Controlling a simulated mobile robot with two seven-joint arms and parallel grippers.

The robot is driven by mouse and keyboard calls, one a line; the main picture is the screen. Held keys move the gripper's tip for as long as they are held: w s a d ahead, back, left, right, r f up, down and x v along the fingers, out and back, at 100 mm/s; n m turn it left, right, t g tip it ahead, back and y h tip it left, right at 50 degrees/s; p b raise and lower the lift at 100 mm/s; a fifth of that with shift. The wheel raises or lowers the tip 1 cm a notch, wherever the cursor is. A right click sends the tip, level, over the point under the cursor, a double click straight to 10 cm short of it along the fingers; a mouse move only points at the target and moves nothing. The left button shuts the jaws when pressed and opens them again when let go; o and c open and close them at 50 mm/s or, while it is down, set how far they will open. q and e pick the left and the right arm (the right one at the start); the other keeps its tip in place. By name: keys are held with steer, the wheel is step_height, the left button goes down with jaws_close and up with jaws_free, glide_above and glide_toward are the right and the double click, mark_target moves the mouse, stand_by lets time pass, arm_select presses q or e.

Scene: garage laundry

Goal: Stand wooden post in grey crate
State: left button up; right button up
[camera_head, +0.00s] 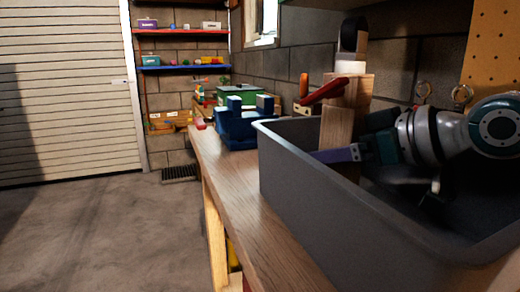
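The wooden post (337,128) stands roughly upright inside the grey crate (345,222), with its upper part above the rim. Its foot is hidden by the crate's near wall. My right gripper (335,155) reaches in from the right, low over the crate. One purple finger lies across the near face of the post. The other finger is hidden, so I cannot tell whether the gripper is closed on the post. My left gripper is not in view.
The crate stands on a wooden workbench (235,190). A blue vise-like object (237,128) and a green box (236,95) are farther along it. A red-handled tool (323,91) shows beside the post top. Open floor (100,225) lies left.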

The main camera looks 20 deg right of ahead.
steer(key=shift+o, duration=1.1)
steer(key=shift+r, duration=0.25)
steer(key=p+v, duration=0.1)
steer(key=v, duration=0.5)
steer(key=shift+s+d+f, duration=0.1)
steer(key=shift+s+d+r+p, duration=0.25)
steer(key=shift+s+r+p, duration=0.1)
steer(key=shift+s, duration=0.2)
